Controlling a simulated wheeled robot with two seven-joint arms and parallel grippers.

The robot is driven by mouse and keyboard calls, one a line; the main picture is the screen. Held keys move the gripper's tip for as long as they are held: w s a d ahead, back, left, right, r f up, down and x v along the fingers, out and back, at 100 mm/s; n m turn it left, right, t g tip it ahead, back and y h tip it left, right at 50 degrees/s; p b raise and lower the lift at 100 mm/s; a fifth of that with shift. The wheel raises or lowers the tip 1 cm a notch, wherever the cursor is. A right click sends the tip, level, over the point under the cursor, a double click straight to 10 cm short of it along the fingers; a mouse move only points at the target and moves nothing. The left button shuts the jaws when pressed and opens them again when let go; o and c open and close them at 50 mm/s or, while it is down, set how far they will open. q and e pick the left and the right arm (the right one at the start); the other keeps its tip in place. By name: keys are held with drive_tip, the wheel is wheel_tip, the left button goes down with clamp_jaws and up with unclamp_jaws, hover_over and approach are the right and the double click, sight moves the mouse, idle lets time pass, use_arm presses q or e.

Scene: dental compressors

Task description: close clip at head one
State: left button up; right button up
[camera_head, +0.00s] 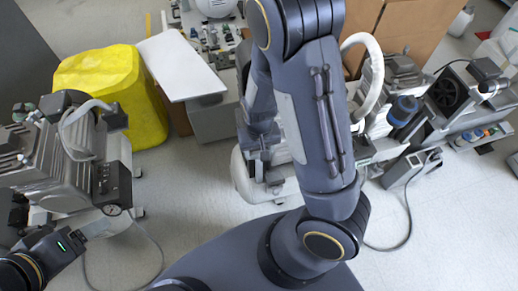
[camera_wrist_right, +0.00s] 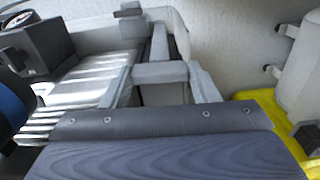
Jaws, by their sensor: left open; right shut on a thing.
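My right gripper (camera_head: 262,168) is beside my dark arm in the middle of the head view, low over a light grey machine base (camera_head: 285,185). It is shut on a small grey part, mostly hidden by the gripper. I cannot tell whether this is the clip. In the right wrist view, grey bracket-like pieces (camera_wrist_right: 160,72) stand beyond the dark gripper body, close to a ribbed metal surface (camera_wrist_right: 85,88). My left gripper (camera_head: 82,234) is open at lower left, just below the left compressor (camera_head: 60,165). No clip is clearly identifiable in the head view.
A yellow covered bin (camera_head: 120,85) and a white board-topped box (camera_head: 180,65) stand behind the left compressor. Another compressor (camera_head: 395,85) with a white hose (camera_head: 372,80) stands right of my arm. Cables lie on the floor. Open floor (camera_head: 190,190) lies between the machines.

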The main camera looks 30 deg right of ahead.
drive_tip(key=m+p, duration=0.2)
drive_tip(key=m, duration=0.2)
drive_tip(key=shift+r, duration=0.15)
drive_tip(key=m+p, duration=0.2)
drive_tip(key=m, duration=0.2)
drive_tip(key=m+p, duration=0.2)
drive_tip(key=m, duration=0.3)
drive_tip(key=shift+p, duration=0.3)
drive_tip(key=shift+m+p, duration=0.95)
drive_tip(key=shift+m, duration=1.35)
drive_tip(key=o, duration=1)
